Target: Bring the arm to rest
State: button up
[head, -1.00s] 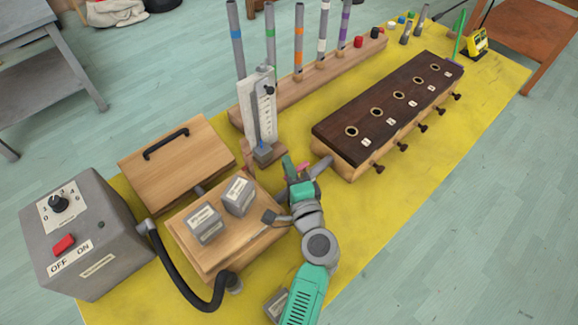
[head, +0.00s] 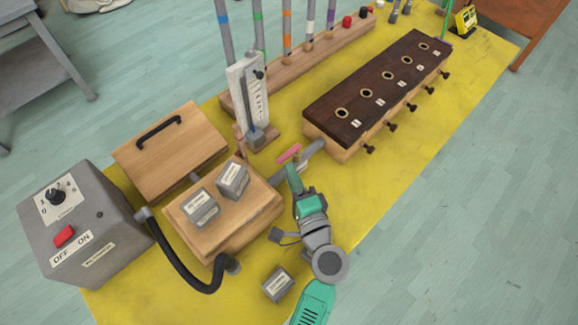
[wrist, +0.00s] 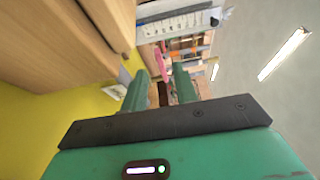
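My arm is at the lower middle of the head view. My gripper (head: 292,172) is raised over the yellow mat, just right of the wooden box with two grey weights. In the wrist view my gripper (wrist: 160,80) has two green fingers apart, with nothing seen held between them. A small pink piece (head: 289,153) lies in line beyond the fingertips. It also shows in the wrist view (wrist: 159,62), seemingly apart from the fingers.
The wooden box (head: 255,218) and a white-scaled gauge (head: 240,95) stand close to my gripper. A dark-topped block (head: 385,85) stands to the right. A grey weight (head: 278,284) stands by my arm. The grey switch box (head: 115,255) is at left. The mat's right side (head: 440,150) is clear.

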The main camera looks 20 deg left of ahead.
dwell(0.4)
jog(key=w+d+r+n+t+h+p, duration=0.15)
jog(key=r+n, duration=0.25)
jog(key=r, duration=1)
jog(key=w+d+r+n+t+h, duration=0.1)
jog(key=d+r+n+t+h, duration=0.2)
jog(key=r, duration=1.1)
jog(key=s+d+r+n+t+h+p, duration=0.1)
jog(key=s+d+r+t+h, duration=0.25)
jog(key=r, duration=0.45)
jog(key=s+d+r+t+h, duration=0.25)
jog(key=s+r, duration=0.25)
jog(key=r, duration=0.3)
jog(key=s+d+r+n+t+h+p, duration=0.1)
jog(key=s+d+r+t+h, duration=0.1)
jog(key=s+d+r, duration=0.45)
jog(key=w+a+r+p, duration=0.1)
jog(key=r+p, duration=1.7)
jog(key=r, duration=0.1)
jog(key=w+a+r+p, duration=0.1)
jog(key=a+r+p, duration=0.1)
jog(key=r+p, duration=1.7)
jog(key=shift+a+r, duration=0.15)
jog(key=shift+r, duration=0.65)
jog(key=shift+f+g, duration=0.1)
jog(key=shift+g, duration=0.15)
